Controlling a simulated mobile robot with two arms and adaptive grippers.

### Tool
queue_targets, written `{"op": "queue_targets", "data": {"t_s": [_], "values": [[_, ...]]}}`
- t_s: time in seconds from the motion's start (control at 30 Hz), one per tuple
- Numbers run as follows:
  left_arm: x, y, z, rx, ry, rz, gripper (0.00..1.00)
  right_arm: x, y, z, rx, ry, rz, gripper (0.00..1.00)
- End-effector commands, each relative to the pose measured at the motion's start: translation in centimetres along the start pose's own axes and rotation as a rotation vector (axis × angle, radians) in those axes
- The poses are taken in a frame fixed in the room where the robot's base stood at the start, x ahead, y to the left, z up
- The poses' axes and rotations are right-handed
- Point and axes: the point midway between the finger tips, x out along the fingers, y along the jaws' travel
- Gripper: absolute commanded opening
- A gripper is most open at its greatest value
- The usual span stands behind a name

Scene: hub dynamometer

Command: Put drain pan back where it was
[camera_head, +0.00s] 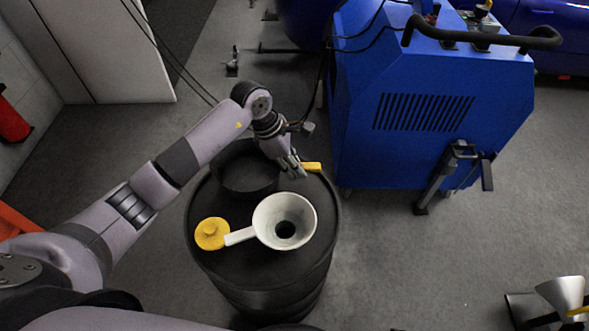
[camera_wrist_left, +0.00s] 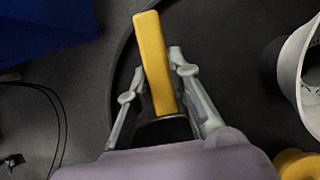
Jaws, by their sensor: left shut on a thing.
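The drain pan (camera_head: 240,176) is a round black pan at the far left of the black drum's top (camera_head: 262,272) in the head view. Its yellow handle (camera_head: 313,166) points right, and shows large in the left wrist view (camera_wrist_left: 157,62). My left gripper (camera_head: 294,170) is at the pan's right side, shut on the handle, with one finger on each side of it (camera_wrist_left: 158,85). My right gripper is not in view.
A white funnel (camera_head: 270,210) and a yellow round cap (camera_head: 211,233) lie on the drum in front of the pan. A large blue machine (camera_head: 425,115) stands close to the right. Another funnel (camera_head: 562,293) is at the lower right.

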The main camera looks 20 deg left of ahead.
Motion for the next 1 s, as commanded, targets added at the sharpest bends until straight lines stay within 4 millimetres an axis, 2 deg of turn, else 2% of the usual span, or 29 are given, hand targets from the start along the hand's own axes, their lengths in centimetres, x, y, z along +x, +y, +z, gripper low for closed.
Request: {"op": "queue_targets", "data": {"t_s": [0.03,0.13,0.57,0.6,0.87,1.0], "values": [[0.93,-0.10,-0.38,-0.003,0.000,-0.004,0.00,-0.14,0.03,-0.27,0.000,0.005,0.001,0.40],[1.64,0.00,-0.68,-0.001,0.000,0.000,0.00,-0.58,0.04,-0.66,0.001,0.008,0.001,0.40],[1.82,0.02,-0.79,0.000,0.001,0.001,0.00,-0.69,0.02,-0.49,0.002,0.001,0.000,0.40],[1.80,0.00,-0.77,0.000,0.001,0.000,0.22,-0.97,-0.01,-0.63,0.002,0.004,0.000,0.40],[1.79,-0.01,-0.77,0.000,0.001,0.000,0.39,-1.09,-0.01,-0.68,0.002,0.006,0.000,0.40],[1.79,-0.02,-0.77,0.000,0.001,-0.001,0.39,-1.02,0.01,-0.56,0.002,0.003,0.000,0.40]]}}
